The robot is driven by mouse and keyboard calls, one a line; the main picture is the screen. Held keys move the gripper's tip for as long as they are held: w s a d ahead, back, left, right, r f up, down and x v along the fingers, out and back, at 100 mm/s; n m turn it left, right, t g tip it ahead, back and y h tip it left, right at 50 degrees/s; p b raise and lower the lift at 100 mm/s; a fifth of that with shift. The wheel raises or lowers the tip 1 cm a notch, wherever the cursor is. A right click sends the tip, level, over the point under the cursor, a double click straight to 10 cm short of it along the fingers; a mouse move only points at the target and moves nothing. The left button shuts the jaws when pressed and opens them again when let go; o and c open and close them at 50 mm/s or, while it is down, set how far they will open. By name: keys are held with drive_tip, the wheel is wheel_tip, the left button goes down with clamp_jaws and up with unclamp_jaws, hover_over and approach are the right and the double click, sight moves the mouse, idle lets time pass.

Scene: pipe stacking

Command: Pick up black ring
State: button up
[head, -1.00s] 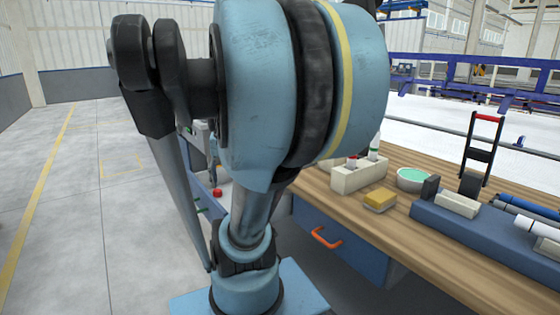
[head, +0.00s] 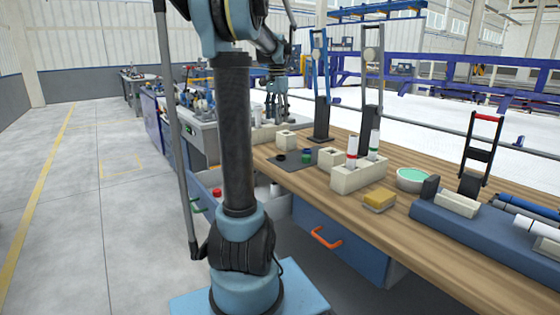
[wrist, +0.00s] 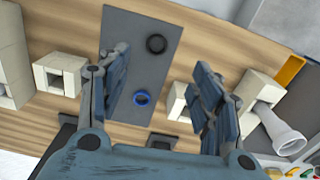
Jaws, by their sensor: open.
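The black ring (wrist: 156,44) lies flat on a grey mat (wrist: 150,20) in the wrist view. In the head view it is a small dark ring (head: 281,158) on the mat's left part. A blue ring (wrist: 141,97) lies on the same mat, apart from it. My gripper (wrist: 162,62) is open and empty, its fingers spread on either side of the mat in the wrist view. In the head view my gripper (head: 274,112) hangs above the bench behind the mat; its fingertips are hard to tell from the background.
Cream blocks with square holes (wrist: 60,75) stand beside the mat. Two upright stands (head: 322,118) rise behind the mat.

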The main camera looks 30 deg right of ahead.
drive_tip(key=shift+m, duration=0.3)
drive_tip(key=f, duration=0.5)
drive_tip(key=d+f, duration=0.1)
drive_tip(key=f, duration=1.1)
drive_tip(key=shift+w+d+f, duration=0.15)
drive_tip(key=shift+w+d, duration=0.05)
drive_tip(key=shift+d, duration=0.2)
drive_tip(key=shift+c, duration=0.4)
drive_tip(key=c, duration=0.8)
